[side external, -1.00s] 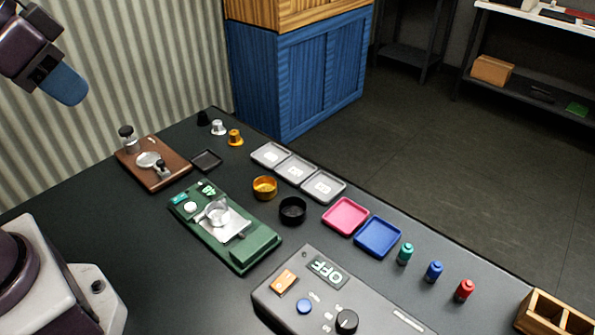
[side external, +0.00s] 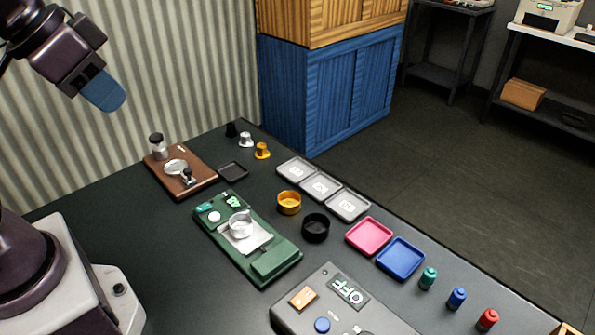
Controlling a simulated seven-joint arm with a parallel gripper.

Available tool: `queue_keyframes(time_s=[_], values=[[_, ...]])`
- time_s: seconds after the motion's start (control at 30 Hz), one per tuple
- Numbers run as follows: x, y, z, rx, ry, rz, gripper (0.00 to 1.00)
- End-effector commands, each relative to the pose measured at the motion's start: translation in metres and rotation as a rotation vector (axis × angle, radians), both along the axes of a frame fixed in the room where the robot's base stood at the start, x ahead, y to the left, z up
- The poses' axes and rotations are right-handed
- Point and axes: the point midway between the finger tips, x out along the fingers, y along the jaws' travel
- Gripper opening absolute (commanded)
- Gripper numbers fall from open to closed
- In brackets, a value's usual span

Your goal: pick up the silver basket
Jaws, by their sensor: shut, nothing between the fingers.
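The silver basket (side external: 240,224) is a small round metal cup. It sits on the silver plate of a green device (side external: 273,263) in the middle of the table. My gripper (side external: 106,94), with blue fingers, is at the upper left, high above the table and well away from the basket. It is shut and empty. A gold basket (side external: 289,203) and a black basket (side external: 315,229) stand to the right of the green device.
A brown board (side external: 203,183) with metal parts lies behind the green device. Grey trays (side external: 321,186), a pink tray (side external: 369,236) and a blue tray (side external: 400,258) line the right edge. A grey control box (side external: 290,322) marked OFF is at the front.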

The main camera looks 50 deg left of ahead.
Motion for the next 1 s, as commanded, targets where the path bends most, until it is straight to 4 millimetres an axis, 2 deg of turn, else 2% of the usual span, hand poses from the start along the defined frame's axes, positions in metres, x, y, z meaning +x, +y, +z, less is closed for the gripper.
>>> queue_keyframes(time_s=[0.23, 0.5, 0.8, 1.0], values=[[0.000, 0.000, 0.000, 0.000, 0.000, 0.000, 0.00], [0.000, 0.000, 0.000, 0.000, 0.000, 0.000, 0.62], [0.001, 0.000, -0.002, 0.000, 0.011, 0.002, 0.62], [0.015, 0.001, -0.030, 0.008, 0.169, 0.003, 0.62]])
